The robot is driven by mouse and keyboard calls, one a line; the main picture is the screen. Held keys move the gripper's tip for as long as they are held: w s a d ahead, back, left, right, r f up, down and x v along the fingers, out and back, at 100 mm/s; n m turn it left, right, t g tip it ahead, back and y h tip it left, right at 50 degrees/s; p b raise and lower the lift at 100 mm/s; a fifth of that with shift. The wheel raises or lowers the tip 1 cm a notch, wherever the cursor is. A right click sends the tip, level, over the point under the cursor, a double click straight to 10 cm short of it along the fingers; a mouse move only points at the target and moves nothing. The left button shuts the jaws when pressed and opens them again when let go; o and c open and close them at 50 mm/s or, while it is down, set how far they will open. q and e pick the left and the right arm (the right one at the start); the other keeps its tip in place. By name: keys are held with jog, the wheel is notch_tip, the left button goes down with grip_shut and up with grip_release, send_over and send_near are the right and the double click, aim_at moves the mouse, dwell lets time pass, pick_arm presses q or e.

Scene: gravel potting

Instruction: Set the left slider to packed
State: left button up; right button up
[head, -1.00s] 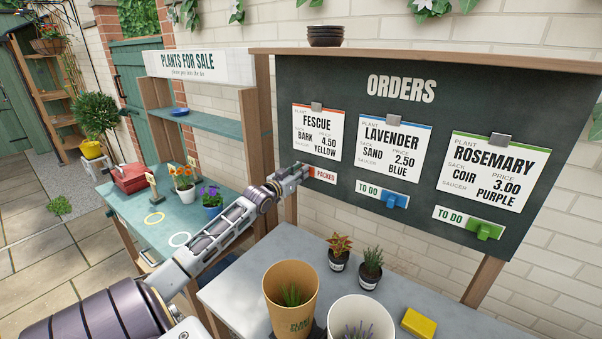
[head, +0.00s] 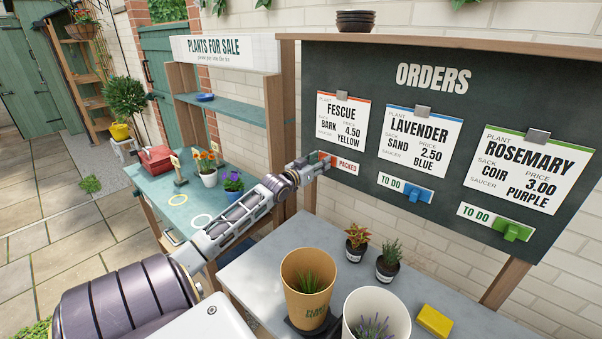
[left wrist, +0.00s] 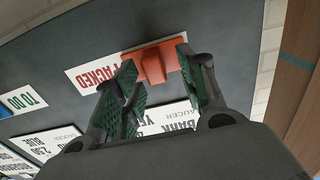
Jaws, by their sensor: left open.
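The left slider (left wrist: 152,66) is an orange-red block with a raised knob under the Fescue card (head: 342,122). It sits at the left end of its white strip, and the strip's label (head: 347,166) reads PACKED. My left gripper (head: 325,164) is at the slider in the head view and hides most of it. In the left wrist view my left gripper (left wrist: 158,85) is open, its green-padded fingers spread on either side of the knob. I cannot tell whether a finger touches it. My right gripper is not in view.
The blue slider (head: 414,195) and green slider (head: 511,231) on the orders board (head: 420,55) both show TO DO. Below are a tan pot (head: 307,290), a white pot (head: 377,309), two small plants and a yellow sponge (head: 433,320) on the grey bench.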

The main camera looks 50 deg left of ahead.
pick_arm(q)
jog(key=s+d, duration=0.1)
jog(key=s, duration=0.9)
jog(key=shift+s, duration=0.4)
dwell(0.4)
dwell(0.5)
